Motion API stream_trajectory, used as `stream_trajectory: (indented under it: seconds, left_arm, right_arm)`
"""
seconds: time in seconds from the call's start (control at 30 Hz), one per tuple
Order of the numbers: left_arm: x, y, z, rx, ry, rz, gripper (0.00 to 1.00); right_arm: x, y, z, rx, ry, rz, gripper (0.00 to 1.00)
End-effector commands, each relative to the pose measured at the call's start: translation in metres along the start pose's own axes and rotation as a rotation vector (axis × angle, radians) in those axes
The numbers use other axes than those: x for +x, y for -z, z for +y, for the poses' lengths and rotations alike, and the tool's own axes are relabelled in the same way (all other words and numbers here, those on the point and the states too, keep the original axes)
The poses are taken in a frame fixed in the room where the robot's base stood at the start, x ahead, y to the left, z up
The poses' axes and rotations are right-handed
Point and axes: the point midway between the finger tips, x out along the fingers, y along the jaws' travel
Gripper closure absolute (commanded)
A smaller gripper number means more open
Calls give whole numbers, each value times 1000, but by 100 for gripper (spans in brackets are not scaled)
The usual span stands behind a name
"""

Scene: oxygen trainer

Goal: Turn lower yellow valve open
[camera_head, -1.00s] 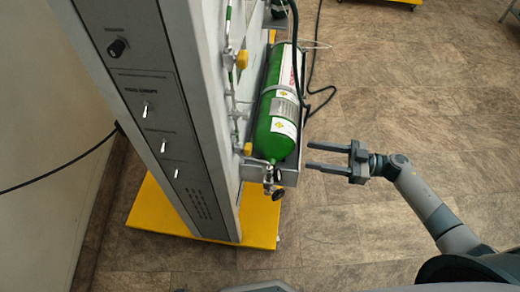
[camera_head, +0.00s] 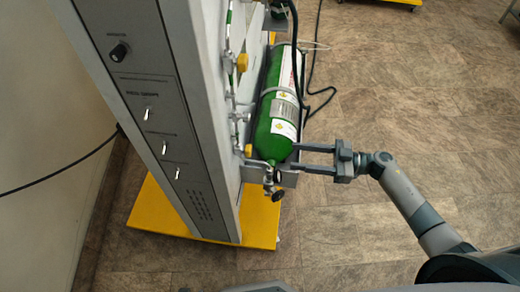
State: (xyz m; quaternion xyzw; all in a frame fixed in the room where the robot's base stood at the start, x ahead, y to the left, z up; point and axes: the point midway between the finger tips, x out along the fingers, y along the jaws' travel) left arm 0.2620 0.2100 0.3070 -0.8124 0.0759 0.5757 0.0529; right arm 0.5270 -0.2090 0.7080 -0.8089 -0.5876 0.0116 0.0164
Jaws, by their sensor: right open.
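The lower yellow valve (camera_head: 248,151) is a small yellow knob on the side of the grey trainer panel, just left of the green cylinder's lower end. An upper yellow valve (camera_head: 242,62) sits higher on the same side. My right gripper (camera_head: 297,157) comes in from the right, open and empty. Its two fingers point left, with the tips at the lower right end of the green cylinder (camera_head: 274,138). I cannot tell whether they touch it. The tips are apart from the lower yellow valve, to its right. My left gripper is not in view.
The grey panel (camera_head: 150,70) with switches stands on a yellow base (camera_head: 163,208). A regulator with a black knob (camera_head: 278,196) hangs below the cylinder. A black hose (camera_head: 297,60) runs along the cylinder's right side. The tiled floor (camera_head: 400,110) at right is clear.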

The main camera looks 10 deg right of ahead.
Motion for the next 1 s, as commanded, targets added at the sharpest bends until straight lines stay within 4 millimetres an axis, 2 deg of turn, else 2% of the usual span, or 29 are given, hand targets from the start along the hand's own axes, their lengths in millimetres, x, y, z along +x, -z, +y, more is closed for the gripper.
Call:
stream_trajectory:
  seconds: [0.4, 0.6, 0.8, 1.0]
  left_arm:
    - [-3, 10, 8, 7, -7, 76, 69]
    - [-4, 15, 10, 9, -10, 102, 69]
    - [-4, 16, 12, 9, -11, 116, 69]
    - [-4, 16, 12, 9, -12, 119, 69]
  right_arm:
    - [77, 2, 0, 0, 1, 3, 51]
    - [107, 1, 0, 1, -1, 1, 51]
    - [123, 0, 0, 0, 0, 0, 51]
    - [126, 0, 0, 0, 0, 0, 51]
